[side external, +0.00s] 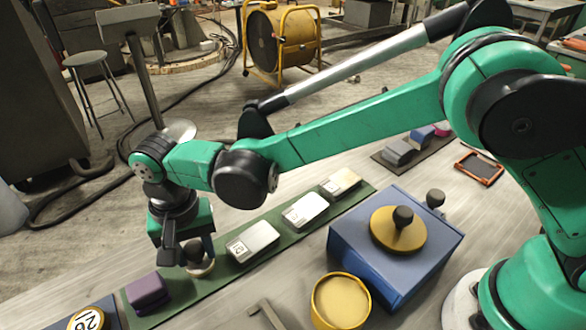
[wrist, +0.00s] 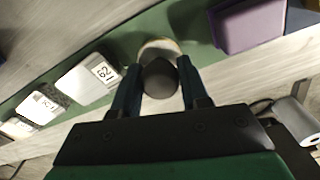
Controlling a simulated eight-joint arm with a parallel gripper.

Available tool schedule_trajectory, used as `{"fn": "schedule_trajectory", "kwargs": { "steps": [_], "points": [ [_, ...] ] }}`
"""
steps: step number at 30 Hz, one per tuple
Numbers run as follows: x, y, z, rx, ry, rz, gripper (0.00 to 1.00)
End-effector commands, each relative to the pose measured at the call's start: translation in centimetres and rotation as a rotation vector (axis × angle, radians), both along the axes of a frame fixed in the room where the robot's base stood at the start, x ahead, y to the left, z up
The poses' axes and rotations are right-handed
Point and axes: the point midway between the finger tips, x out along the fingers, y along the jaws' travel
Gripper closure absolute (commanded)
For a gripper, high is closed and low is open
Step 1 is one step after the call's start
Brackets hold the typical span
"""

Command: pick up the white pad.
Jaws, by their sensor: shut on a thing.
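The white pad (side external: 203,270) is a pale round disc with a dark knob on top, at the green mat between a purple block and the numbered white blocks. My gripper (side external: 186,250) points down over it and is shut on its knob. In the wrist view the dark knob sits between the two fingers of my gripper (wrist: 161,82), and the pale rim of the white pad (wrist: 158,44) shows beyond it. The fingers hide part of the pad in the side view. I cannot tell whether its underside touches the mat.
The green mat (side external: 222,272) also bears a purple block (side external: 148,293) and white blocks such as the nearest numbered one (side external: 252,241). A blue box (side external: 350,240) with a knobbed yellow disc (side external: 385,228) stands right. A yellow round container (side external: 341,301) stands in front.

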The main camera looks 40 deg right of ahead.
Motion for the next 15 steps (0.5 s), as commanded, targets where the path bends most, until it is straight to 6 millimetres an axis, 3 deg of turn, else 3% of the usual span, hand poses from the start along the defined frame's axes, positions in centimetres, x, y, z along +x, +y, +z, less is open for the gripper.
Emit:
{"fn": "schedule_trajectory", "kwargs": {
  "steps": [5, 9, 15],
  "points": [
    [0.0, 0.0, 3.8, 0.000, 0.000, 0.000, 1.00],
    [-0.1, 0.0, 8.4, 0.000, 0.000, 0.000, 1.00],
    [-0.1, 0.0, 13.8, 0.000, 0.000, 0.000, 1.00]
  ]
}}
